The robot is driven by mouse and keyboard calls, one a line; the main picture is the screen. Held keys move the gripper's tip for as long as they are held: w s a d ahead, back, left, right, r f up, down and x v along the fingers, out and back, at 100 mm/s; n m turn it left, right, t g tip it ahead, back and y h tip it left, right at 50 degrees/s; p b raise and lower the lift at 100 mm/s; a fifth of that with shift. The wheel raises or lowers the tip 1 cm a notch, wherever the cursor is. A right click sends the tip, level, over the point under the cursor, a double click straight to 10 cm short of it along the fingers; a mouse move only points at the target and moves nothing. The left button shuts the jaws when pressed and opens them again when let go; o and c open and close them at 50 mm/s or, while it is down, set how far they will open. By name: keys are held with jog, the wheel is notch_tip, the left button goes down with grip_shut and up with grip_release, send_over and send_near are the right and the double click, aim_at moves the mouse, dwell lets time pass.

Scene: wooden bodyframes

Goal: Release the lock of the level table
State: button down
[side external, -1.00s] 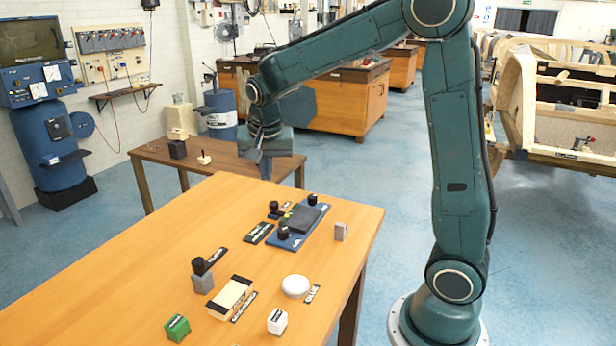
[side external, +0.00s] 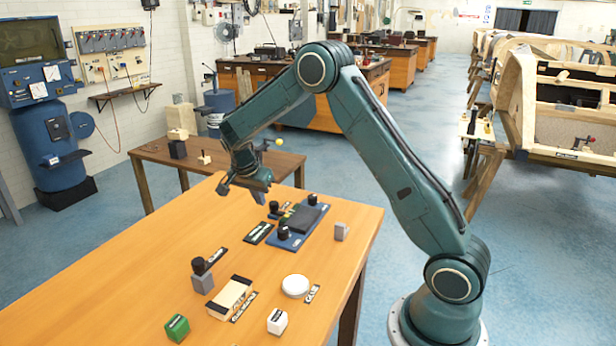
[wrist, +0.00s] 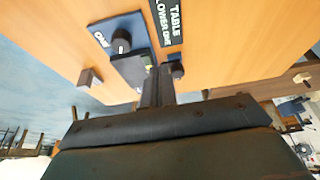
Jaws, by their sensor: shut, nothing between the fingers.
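The level table is a blue base (side external: 291,241) with a dark grey plate (side external: 302,219) on it, near the far right edge of the wooden table. Black knobs stand at its ends, the front one (side external: 284,232) and the far one (side external: 312,199). Another black knob (side external: 273,206) stands at its left, beside small green and yellow parts. I cannot tell which part is the lock. My gripper (side external: 259,198) is shut and empty, just above and behind that left knob. In the wrist view the shut fingers (wrist: 158,88) partly cover the grey plate, close to a black knob (wrist: 176,70).
A black label (side external: 257,233) lies left of the level table and a small grey block (side external: 341,231) to its right. A grey block with a black knob (side external: 202,278), a wooden block (side external: 230,296) and a white disc (side external: 295,286) stand nearer. The table's left part is clear.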

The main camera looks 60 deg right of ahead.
aim_at(276, 212)
jog(key=shift+d+f, duration=0.15)
jog(key=shift+f, duration=0.15)
jog(key=x, duration=0.9)
jog(key=shift+f, duration=0.1)
jog(key=d, duration=0.2)
jog(key=shift+d+f, duration=0.3)
jog(key=shift+d, duration=0.8)
